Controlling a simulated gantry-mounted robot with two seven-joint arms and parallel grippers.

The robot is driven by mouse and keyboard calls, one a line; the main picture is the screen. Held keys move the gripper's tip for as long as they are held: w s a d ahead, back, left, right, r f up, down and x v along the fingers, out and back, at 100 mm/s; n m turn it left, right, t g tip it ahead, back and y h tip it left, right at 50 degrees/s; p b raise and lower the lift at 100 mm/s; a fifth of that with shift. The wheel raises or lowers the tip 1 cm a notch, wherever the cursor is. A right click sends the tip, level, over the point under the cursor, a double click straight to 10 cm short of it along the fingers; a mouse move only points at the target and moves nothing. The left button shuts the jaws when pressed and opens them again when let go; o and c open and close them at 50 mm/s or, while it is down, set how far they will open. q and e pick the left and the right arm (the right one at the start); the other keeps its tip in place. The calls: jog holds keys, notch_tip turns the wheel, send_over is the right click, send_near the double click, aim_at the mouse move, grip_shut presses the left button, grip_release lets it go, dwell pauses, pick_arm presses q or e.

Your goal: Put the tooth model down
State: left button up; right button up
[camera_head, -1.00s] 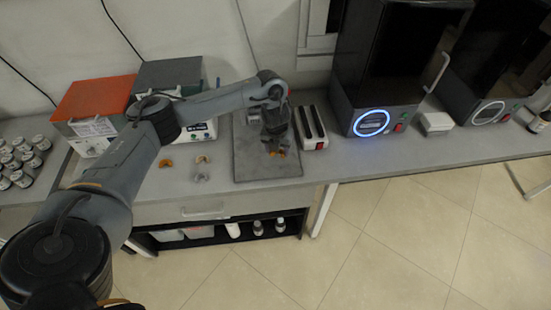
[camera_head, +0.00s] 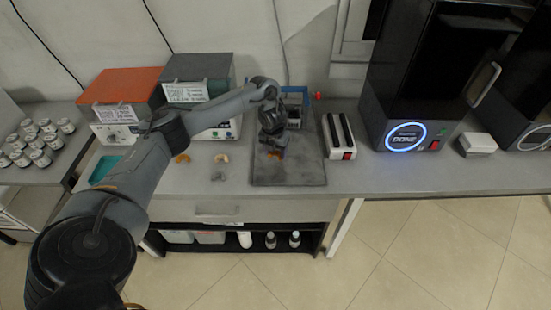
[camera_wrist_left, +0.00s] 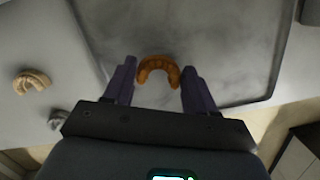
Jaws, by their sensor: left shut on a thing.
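My left gripper (camera_head: 273,154) is over the dark grey mat (camera_head: 300,175) on the bench. In the left wrist view, its two purple fingers (camera_wrist_left: 158,88) are shut on an orange, arch-shaped tooth model (camera_wrist_left: 158,66), which sits between the fingertips above the mat. In the head view the tooth model is small and mostly hidden by the gripper. I cannot tell whether it touches the mat. My right gripper is not in view.
Other arch models lie left of the mat: an orange one (camera_head: 182,158), a beige one (camera_head: 221,158) and a grey one (camera_head: 218,176). A white device with dark slots (camera_head: 340,138) stands right of the mat. Boxed devices line the back left.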

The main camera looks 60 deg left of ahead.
aim_at(276, 161)
pick_arm(q)
notch_tip(276, 161, down, 3)
jog(key=shift+r, duration=0.1)
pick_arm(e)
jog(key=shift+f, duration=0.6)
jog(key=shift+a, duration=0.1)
pick_arm(q)
jog(key=o, duration=1.1)
